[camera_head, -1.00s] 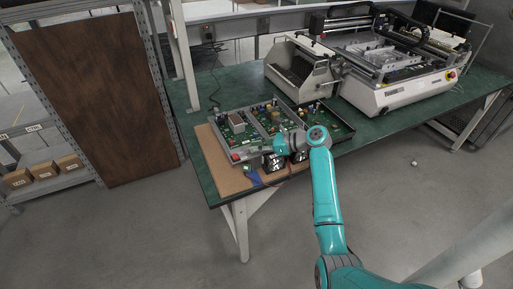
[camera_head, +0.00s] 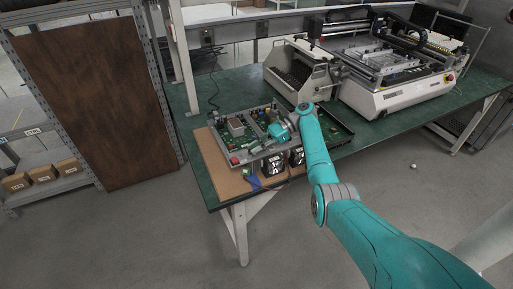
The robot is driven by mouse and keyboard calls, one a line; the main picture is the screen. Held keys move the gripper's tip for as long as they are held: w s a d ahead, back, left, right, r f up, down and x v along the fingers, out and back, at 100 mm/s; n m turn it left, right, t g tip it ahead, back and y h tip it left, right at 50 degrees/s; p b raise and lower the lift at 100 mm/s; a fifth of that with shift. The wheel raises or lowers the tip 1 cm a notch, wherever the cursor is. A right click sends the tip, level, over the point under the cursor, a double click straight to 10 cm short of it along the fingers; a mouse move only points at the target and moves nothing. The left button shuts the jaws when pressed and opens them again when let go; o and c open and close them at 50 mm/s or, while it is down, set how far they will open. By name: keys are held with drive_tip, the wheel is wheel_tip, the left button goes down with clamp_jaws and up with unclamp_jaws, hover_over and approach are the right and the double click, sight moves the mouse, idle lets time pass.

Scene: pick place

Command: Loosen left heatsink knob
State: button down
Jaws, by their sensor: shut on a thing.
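An open metal tray of green circuit boards (camera_head: 224,143) lies on the near left part of the green table. My gripper (camera_head: 256,147) is low over the middle of the boards, left of my teal wrist. It is shut on a small part that I take to be the left heatsink knob, but the fingers and wrist hide it. A grey block (camera_head: 235,126), perhaps a heatsink, stands on the left board. A red part (camera_head: 234,160) sits at the tray's near left corner.
Two black fan-like boxes (camera_head: 272,166) stand at the tray's near side, with a blue item (camera_head: 253,182) beside them on a brown mat (camera_head: 222,176). A white machine (camera_head: 300,72) stands behind the tray. A larger machine (camera_head: 385,95) stands at right.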

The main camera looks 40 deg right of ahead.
drive_tip(key=shift+f+g, duration=0.1)
drive_tip(key=shift+g, duration=0.2)
drive_tip(key=c, duration=1.1)
unclamp_jaws()
